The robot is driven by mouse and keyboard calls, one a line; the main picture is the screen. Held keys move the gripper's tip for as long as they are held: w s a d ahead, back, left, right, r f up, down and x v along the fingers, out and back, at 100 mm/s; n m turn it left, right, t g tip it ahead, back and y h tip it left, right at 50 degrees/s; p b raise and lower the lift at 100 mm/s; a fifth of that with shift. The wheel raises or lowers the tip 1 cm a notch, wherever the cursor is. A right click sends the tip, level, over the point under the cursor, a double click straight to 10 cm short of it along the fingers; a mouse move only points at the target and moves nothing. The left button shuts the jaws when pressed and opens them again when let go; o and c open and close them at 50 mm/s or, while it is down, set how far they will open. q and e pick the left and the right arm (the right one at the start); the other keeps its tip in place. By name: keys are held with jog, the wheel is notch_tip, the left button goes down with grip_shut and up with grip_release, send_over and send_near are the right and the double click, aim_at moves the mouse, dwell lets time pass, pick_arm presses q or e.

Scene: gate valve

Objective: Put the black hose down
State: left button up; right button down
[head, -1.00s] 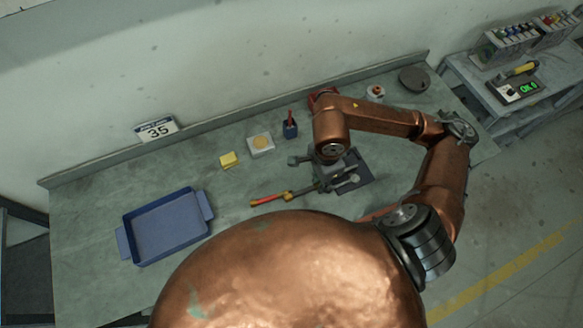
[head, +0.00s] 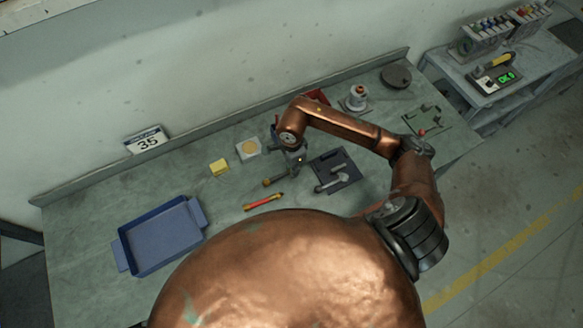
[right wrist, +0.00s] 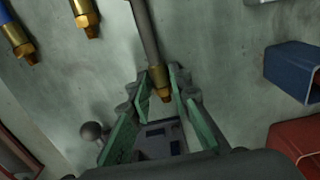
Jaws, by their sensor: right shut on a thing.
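The black hose (right wrist: 147,40) is a dark tube with a brass end fitting (right wrist: 160,82). It lies between the green-padded fingers of my right gripper (right wrist: 160,88), which are shut on it. In the head view, my right gripper (head: 291,163) is low over the middle of the bench, and the hose's brass end (head: 267,182) sticks out to its left. I cannot tell whether the hose touches the bench. My left gripper is not in view.
A dark mat (head: 345,158) with grey parts lies right of my gripper. A blue tray (head: 125,258) stands at left. Clear bench lies between tray and hoses.

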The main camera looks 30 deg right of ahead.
jog(key=shift+f, duration=0.2)
jog(key=shift+f, duration=0.15)
jog(key=c, duration=1.8)
grip_release()
jog(key=shift+o, duration=0.2)
